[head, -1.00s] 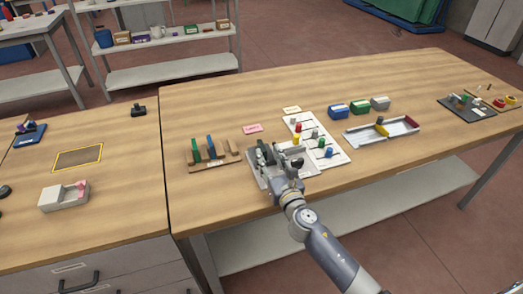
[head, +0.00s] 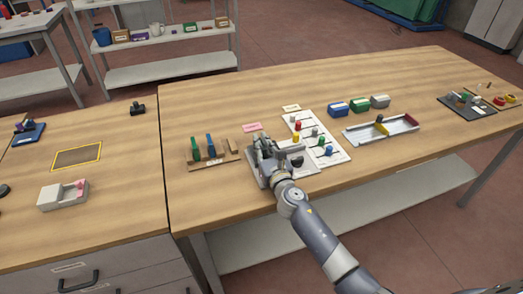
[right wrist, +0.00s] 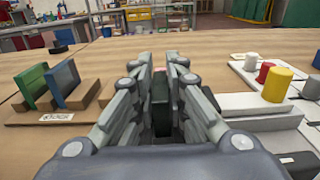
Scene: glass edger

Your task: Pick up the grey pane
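In the right wrist view, a dark grey upright slab (right wrist: 160,100), which looks like the grey pane, stands between the fingers of my right gripper (right wrist: 160,72). The fingers are close on both sides of it; I cannot tell whether they touch it. In the head view my right gripper (head: 262,146) is low over a grey tray-like fixture (head: 304,170) and hides the pane. A green pane (head: 195,147) and a blue pane (head: 210,145) stand upright in a wooden rack (head: 213,161) to its left. My left gripper is not in view.
A white board (head: 334,156) with coloured cylinders lies just right of the gripper. Blue, green and grey boxes (head: 338,109) and a grey channel tray (head: 365,133) are farther right. The back of the table is clear.

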